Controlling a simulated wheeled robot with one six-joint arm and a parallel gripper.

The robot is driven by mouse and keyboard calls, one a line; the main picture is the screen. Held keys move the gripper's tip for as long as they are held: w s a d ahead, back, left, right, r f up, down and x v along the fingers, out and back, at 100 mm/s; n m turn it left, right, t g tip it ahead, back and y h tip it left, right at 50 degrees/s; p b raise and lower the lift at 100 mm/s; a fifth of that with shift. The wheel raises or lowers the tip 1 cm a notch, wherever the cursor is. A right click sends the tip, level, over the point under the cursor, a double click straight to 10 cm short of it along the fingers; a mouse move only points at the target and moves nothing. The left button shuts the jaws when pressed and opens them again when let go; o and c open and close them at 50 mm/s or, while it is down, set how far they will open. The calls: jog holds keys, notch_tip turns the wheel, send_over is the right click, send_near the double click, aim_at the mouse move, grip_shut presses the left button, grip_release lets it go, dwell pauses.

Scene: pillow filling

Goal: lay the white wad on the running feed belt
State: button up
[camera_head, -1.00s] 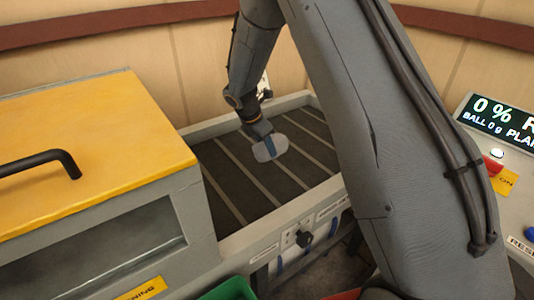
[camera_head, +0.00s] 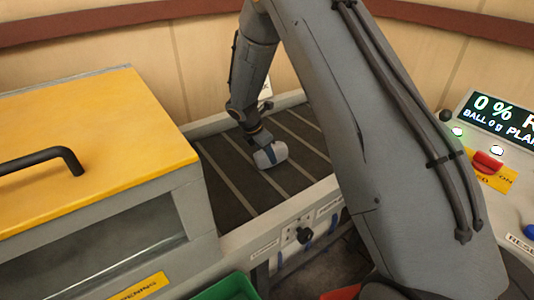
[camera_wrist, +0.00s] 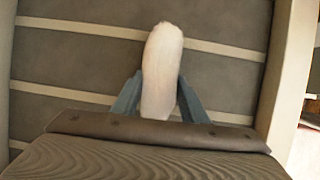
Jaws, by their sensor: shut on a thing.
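A machine with a yellow lid (camera_head: 90,140) and black handle (camera_head: 40,160) stands left of the belt. A pale frame rail (camera_head: 285,217) with a knob (camera_head: 304,235) edges the front. A green bin (camera_head: 228,288) is below. A control panel with display (camera_head: 497,118) is at right.

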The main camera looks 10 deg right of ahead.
jog(key=o, duration=1.1)
jog(key=shift+r, duration=0.3)
jog(key=b+v, duration=0.3)
jog(key=v, duration=0.9)
jog(key=s+d+m+y, duration=0.1)
jog(key=s+d+m, duration=0.1)
jog(key=s+m, duration=0.5)
jog(key=s+d+m+y, duration=0.1)
jog(key=s+d+m, duration=0.1)
jog(key=s+m, duration=0.6)
jog(key=s+d+m+g+y, duration=0.1)
jog(key=s+m, duration=0.6)
jog(key=s, duration=0.7)
jog(key=shift+d+r+m+y, duration=0.1)
jog(key=shift+d+m+y, duration=0.2)
jog(key=shift+d+y, duration=0.25)
